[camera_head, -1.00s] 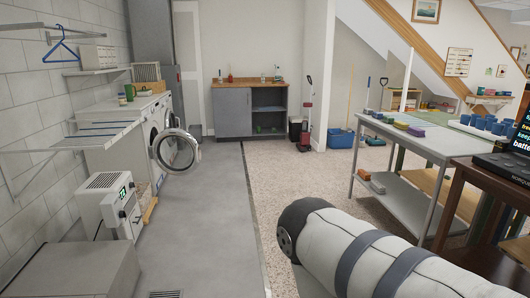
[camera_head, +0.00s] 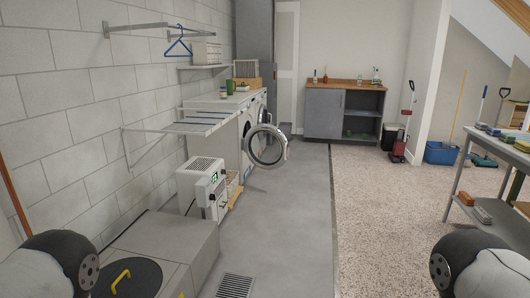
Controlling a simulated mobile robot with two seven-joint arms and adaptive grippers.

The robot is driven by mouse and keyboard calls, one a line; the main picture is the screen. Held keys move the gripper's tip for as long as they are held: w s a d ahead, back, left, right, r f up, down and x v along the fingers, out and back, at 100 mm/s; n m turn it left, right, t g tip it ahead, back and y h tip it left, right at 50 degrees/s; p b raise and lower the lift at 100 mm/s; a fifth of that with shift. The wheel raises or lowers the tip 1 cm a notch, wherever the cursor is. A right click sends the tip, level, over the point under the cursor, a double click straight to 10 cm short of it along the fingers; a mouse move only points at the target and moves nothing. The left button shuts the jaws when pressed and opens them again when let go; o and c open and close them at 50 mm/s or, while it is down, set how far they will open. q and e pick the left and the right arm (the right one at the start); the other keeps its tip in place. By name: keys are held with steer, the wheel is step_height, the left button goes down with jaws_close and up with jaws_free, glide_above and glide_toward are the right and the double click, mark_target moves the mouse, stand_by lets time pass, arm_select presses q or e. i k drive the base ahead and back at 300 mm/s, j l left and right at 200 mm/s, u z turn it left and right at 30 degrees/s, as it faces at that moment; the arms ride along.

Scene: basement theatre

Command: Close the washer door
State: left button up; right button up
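The washer (camera_head: 247,142) is a white front-loader along the left wall, a few steps ahead. Its round door (camera_head: 267,147), with a silver rim and dark glass, stands open and swung out over the grey floor. Parts of my two arms show at the lower left and lower right corners, far from the door. Neither gripper shows in the view.
A white dehumidifier (camera_head: 204,188) and a low grey box (camera_head: 160,247) stand on the left before the washer. A drying rack (camera_head: 190,122) juts from the wall. The grey floor strip (camera_head: 283,231) ahead is clear. A metal table (camera_head: 493,184) stands at right.

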mark_target(266, 148)
steer(key=i, duration=2.45)
steer(key=i+u, duration=0.1)
steer(key=i, duration=1.15)
steer(key=i+l, duration=0.15)
steer(key=i, duration=1.05)
